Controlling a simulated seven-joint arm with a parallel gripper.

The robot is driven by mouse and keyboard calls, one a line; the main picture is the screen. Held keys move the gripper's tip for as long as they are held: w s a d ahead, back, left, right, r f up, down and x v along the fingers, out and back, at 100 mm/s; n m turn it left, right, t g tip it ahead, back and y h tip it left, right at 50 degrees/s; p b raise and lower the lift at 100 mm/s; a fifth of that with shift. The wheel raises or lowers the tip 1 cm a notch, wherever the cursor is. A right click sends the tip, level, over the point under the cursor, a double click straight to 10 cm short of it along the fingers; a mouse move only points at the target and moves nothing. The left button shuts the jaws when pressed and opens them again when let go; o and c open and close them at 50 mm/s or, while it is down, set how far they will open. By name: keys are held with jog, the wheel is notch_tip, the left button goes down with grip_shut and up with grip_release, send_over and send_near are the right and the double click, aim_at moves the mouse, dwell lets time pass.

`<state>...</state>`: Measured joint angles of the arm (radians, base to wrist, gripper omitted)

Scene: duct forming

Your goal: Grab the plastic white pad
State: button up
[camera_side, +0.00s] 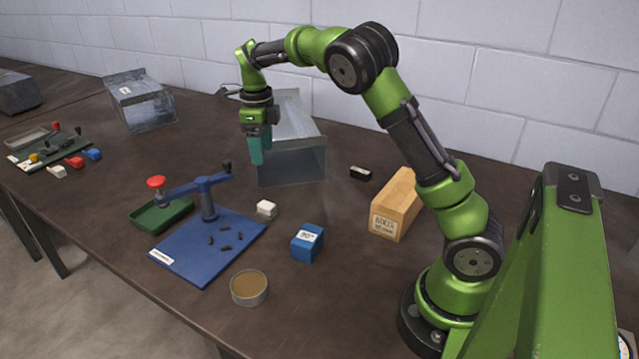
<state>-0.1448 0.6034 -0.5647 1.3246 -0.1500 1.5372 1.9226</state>
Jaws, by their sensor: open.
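A small white block (266,208), the only loose white piece near the middle of the table, stands just right of the blue board's back corner. It looks like the white pad. My gripper (257,160) hangs pointing down with teal fingers, above and behind the white block, in front of a grey metal duct (292,166). It is open, and nothing shows between its fingers. The gripper and the block are clearly apart.
A blue board (190,258) with a lever tool (208,195) and several dark bits lies left of the block. Nearby are a green tray (150,217), blue box (307,242), round brown-filled dish (249,288), wooden box (396,205) and small black block (360,173).

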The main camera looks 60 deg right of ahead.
aim_at(266, 205)
jog(key=f+m, duration=0.1)
jog(key=f, duration=0.4)
jog(key=f+m, duration=0.1)
jog(key=f, duration=0.4)
jog(key=f+m, duration=0.2)
jog(key=f, duration=0.3)
jog(key=shift+w+a+f, duration=0.1)
jog(key=shift+a+f, duration=0.1)
jog(key=shift+f, duration=0.1)
jog(key=c, duration=1.1)
